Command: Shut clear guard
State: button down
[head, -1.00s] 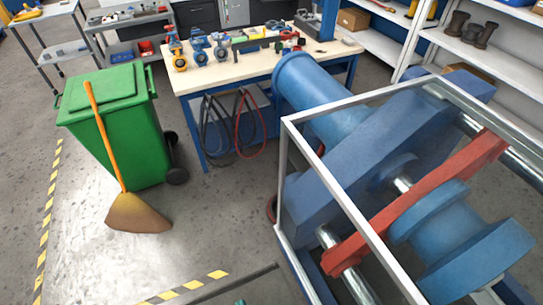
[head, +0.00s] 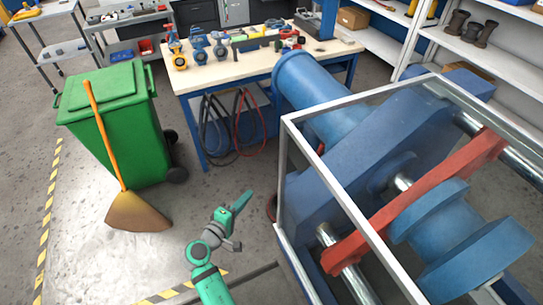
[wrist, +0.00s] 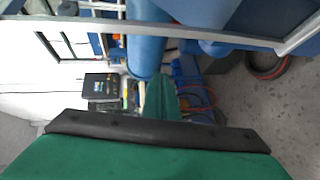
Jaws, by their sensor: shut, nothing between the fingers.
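The clear guard (head: 284,180) is a see-through panelled box with a grey metal frame. It stands around the blue and red machine at the right of the head view. Its lower right part runs out of the picture, and I cannot tell how far it stands open. A grey frame bar (wrist: 200,33) crosses the top of the wrist view. My green gripper (head: 246,197) is to the left of the guard's near left edge, apart from it in the head view. Its fingers are together and empty. The fingertips (wrist: 162,84) point ahead in the wrist view.
Inside the guard are a blue machine body (head: 345,175) and a red bar (head: 420,205). A green bin (head: 115,130) and a broom (head: 135,212) stand at the left. A workbench (head: 260,68) is behind.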

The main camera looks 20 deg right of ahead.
jog(key=w+d+r+m+g+h, duration=0.1)
jog(key=w+r+h, duration=0.1)
jog(key=r, duration=0.4)
jog(key=w+d+r+m+g+h, duration=0.1)
jog(key=w+r+m+g+h, duration=0.15)
jog(key=r, duration=0.45)
jog(key=x, duration=1)
jog(key=shift+s+r+n+t, duration=0.1)
jog(key=shift+s+n+t, duration=0.3)
jog(key=shift+s, duration=1.55)
